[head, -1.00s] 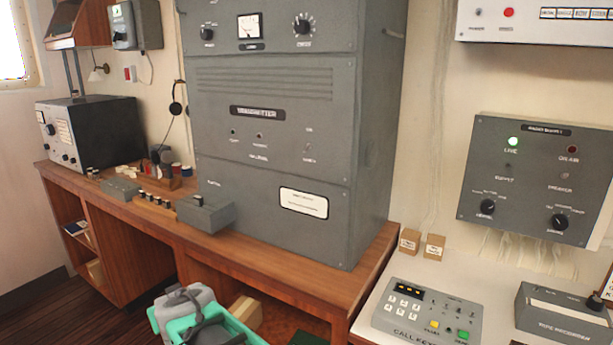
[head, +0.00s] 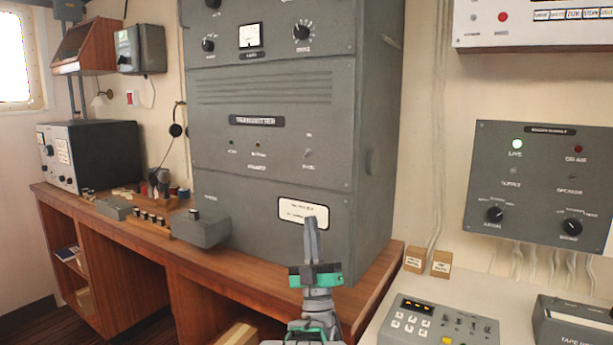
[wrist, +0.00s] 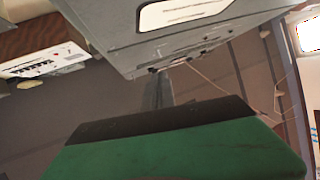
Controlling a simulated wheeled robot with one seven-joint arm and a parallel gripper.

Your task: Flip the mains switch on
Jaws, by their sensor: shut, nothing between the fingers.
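The grey transmitter cabinet (head: 270,175) stands on the wooden desk in the head view. A small toggle switch (head: 308,153) sits at the right of its middle panel, with tiny lettering above and below; it looks like the mains switch, but its position is too small to tell. My gripper (head: 311,222) is shut and empty, pointing up in front of the lower panel. It is below the switch and apart from it in the picture, and overlaps the white label plate (head: 290,209). In the wrist view, my narrow fingers (wrist: 158,90) point towards the grey cabinet (wrist: 150,50); the switch is not identifiable there.
A small grey box (head: 205,230) and a morse key stand on the desk (head: 270,290) left of my gripper. Two small wooden blocks (head: 441,263) and a keypad box (head: 438,322) are on the right counter. A grey panel (head: 540,185) hangs on the right wall.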

